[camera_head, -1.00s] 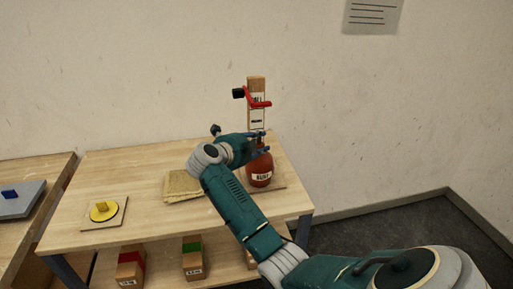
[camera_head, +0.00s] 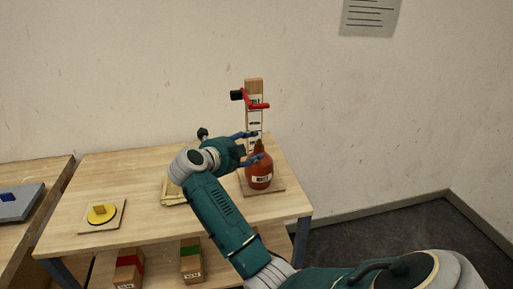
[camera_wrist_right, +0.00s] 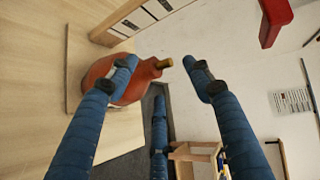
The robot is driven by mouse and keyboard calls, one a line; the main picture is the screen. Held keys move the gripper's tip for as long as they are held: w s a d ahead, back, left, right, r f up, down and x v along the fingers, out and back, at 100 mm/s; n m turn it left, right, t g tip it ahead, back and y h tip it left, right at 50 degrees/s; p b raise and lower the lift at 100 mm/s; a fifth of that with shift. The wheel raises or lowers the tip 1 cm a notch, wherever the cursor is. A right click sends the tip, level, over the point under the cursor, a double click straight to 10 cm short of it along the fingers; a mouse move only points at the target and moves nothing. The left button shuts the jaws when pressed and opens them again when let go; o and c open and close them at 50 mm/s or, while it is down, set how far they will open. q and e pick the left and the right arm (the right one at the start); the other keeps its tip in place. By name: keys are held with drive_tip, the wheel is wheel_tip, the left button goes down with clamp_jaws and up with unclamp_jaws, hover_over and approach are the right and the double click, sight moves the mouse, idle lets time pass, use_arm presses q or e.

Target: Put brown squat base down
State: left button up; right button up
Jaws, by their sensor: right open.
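The brown squat base (camera_head: 260,174) is a reddish-brown, round-bodied bottle shape with a white label. It stands upright on a thin wooden board (camera_head: 277,187) at the right end of the table. My right gripper (camera_head: 258,147) is open at the base's top, just to its left. In the right wrist view, the base (camera_wrist_right: 140,92) shows partly behind one finger, and its short brass-coloured neck lies near the gap between the open fingertips (camera_wrist_right: 160,63). The fingers appear apart from the neck. My left gripper is not in view.
A wooden post (camera_head: 254,86) with a red arm stands behind the base. A folded cloth (camera_head: 172,190) lies partly behind my right arm. A yellow disc (camera_head: 102,214) sits on a board at the left. Labelled blocks stand on the lower shelf. The table's middle-left is clear.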

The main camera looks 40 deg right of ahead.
drive_tip(key=b+v, duration=0.1)
drive_tip(key=v, duration=0.6)
idle(0.3)
